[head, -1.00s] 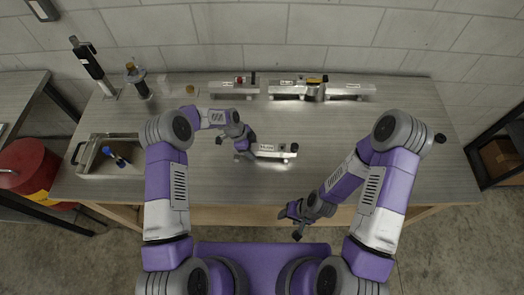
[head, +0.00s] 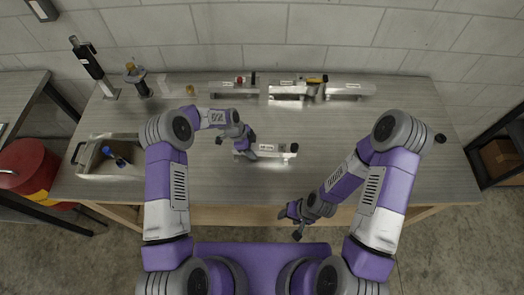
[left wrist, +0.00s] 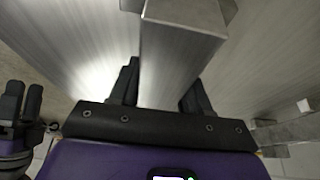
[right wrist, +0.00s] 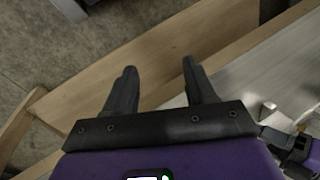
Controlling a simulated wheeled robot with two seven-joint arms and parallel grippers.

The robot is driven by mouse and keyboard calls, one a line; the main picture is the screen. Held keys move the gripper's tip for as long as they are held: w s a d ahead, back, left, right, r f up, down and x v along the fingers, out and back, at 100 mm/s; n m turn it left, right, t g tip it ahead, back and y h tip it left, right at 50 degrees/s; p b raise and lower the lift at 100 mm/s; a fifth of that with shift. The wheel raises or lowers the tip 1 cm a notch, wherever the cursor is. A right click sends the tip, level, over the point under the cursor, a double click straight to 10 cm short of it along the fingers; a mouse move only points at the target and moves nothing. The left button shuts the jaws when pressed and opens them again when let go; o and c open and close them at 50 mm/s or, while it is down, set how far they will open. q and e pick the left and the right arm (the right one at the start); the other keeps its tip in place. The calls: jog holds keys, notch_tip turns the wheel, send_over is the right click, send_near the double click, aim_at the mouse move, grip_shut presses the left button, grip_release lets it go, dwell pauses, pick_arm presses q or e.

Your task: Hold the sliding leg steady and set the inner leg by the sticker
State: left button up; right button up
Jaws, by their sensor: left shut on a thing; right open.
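An aluminium leg (head: 275,155) lies near the middle of the table, left to right in the head view. It has a white sticker with small print (head: 272,147) and a dark knob (head: 294,148) at its right end. My left gripper (head: 250,153) is shut on the leg near its left end. In the left wrist view the metal bar (left wrist: 170,75) runs between its two fingers. Where the inner leg meets the sliding leg cannot be made out. My right gripper (head: 290,220) is open and empty, below the leg in the picture, by the table's front edge. Its spread fingers show in the right wrist view (right wrist: 158,85).
Several aluminium assemblies (head: 350,89) stand along the back of the table. A metal bin (head: 92,165) with a blue-handled item stands at left, with a dark upright tool (head: 88,62) behind it. The table (head: 390,110) is clear right of the leg.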

jog(key=shift+o, duration=0.3)
jog(key=w+m+h, duration=0.1)
jog(key=w, duration=0.1)
jog(key=w+d+r+m+g+h, duration=0.1)
jog(key=w, duration=0.1)
jog(key=w+r+m+h, duration=0.1)
jog(key=w, duration=0.1)
jog(key=shift+d+m+g, duration=0.2)
jog(key=shift+m+g, duration=0.2)
jog(key=w+r+n, duration=0.4)
jog(key=w+r, duration=0.2)
jog(key=w, duration=0.5)
jog(key=n+t+h, duration=0.1)
jog(key=n, duration=0.4)
send_near(295, 146)
notch_tip(295, 146, down, 9)
jog(key=shift+a+f, duration=0.1)
jog(key=shift+a, duration=0.05)
grip_shut()
